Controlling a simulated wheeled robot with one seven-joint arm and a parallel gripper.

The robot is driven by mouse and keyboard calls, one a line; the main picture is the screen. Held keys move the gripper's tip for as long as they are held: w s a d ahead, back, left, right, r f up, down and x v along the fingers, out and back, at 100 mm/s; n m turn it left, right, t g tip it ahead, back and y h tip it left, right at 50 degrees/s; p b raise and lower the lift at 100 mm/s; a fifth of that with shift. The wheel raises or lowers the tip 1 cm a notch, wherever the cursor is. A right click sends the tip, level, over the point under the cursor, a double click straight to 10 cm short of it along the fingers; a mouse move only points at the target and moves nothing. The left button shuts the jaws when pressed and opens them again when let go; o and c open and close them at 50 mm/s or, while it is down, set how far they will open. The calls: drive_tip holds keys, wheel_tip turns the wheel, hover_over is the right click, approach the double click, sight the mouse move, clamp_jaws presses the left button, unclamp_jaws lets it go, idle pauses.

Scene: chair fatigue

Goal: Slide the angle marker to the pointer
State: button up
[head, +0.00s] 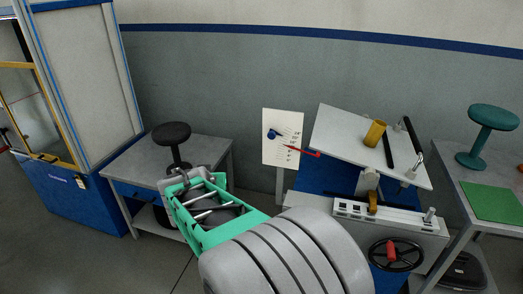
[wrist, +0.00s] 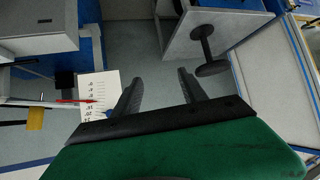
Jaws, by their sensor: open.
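The angle marker (head: 273,133) is a small blue piece on the upper left of a white scale board (head: 283,122). The red pointer (head: 305,152) crosses the board's right edge, lower than the marker and to its right. In the wrist view the board (wrist: 112,82) and red pointer (wrist: 75,101) show left of my gripper (wrist: 157,82); a bit of blue by the left finger may be the marker. My gripper is open, its dark fingers apart with only floor visible between them. In the head view my arm is left of and below the board; the fingertips cannot be made out.
A tilted white table (head: 335,135) with a yellow cup (head: 375,133) stands right of the board. A black handwheel (head: 396,254) is below it. A grey table (head: 210,150) with a black stool (head: 172,134) is at left. A green stool (head: 492,118) is at right.

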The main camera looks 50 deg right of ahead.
drive_tip(key=d+f+m+h+b, duration=0.2)
drive_tip(key=d+m+h, duration=0.15)
drive_tip(key=d, duration=0.75)
drive_tip(key=m+h+b, duration=0.1)
drive_tip(key=h+b, duration=0.1)
drive_tip(key=h, duration=0.3)
approach(271, 136)
drive_tip(key=p+x, duration=0.1)
drive_tip(key=x, duration=0.7)
drive_tip(key=shift+w+d, duration=0.1)
drive_tip(key=shift+d, duration=0.05)
clamp_jaws()
